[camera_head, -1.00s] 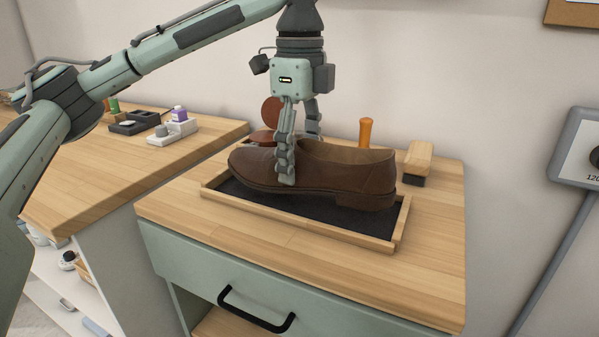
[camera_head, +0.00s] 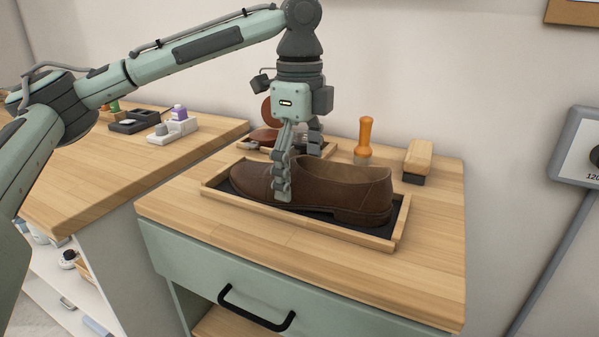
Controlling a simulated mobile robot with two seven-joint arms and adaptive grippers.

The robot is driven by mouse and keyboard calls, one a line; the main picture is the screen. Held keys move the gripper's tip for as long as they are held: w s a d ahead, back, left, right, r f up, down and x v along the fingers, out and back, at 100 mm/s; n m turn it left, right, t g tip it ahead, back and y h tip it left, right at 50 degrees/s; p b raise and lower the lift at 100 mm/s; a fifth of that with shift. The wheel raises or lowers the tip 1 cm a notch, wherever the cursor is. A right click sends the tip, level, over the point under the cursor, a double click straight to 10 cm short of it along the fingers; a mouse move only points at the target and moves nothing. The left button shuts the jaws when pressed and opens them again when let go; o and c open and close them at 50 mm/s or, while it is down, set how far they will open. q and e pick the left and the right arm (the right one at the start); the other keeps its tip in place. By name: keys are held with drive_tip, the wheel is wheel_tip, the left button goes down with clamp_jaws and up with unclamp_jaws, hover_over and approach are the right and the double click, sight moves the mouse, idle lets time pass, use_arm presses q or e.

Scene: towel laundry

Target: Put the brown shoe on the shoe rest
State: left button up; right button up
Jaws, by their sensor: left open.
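The brown shoe (camera_head: 335,190) lies in a wooden-framed tray with a dark mat, which looks like the shoe rest (camera_head: 300,239), on the small cabinet. Its toe points left and its heel right. It appears to rest on the mat, sole down. My left gripper (camera_head: 297,166) is above the front part of the shoe and open. One finger lies along the shoe's near side; the other is behind it, its tip hidden. My right gripper is out of view.
Behind the shoe stand an orange-handled tool (camera_head: 364,140), a wooden brush (camera_head: 419,161) and a smaller tray with a reddish-brown item (camera_head: 264,136). A counter on the left holds small containers (camera_head: 174,127). The cabinet top in front of the tray is clear.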

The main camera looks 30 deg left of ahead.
sight(299, 159)
use_arm(q)
drive_tip(key=shift+r, duration=0.1)
wheel_tip(299, 159, up, 12)
drive_tip(key=shift+r, duration=0.1)
idle(0.4)
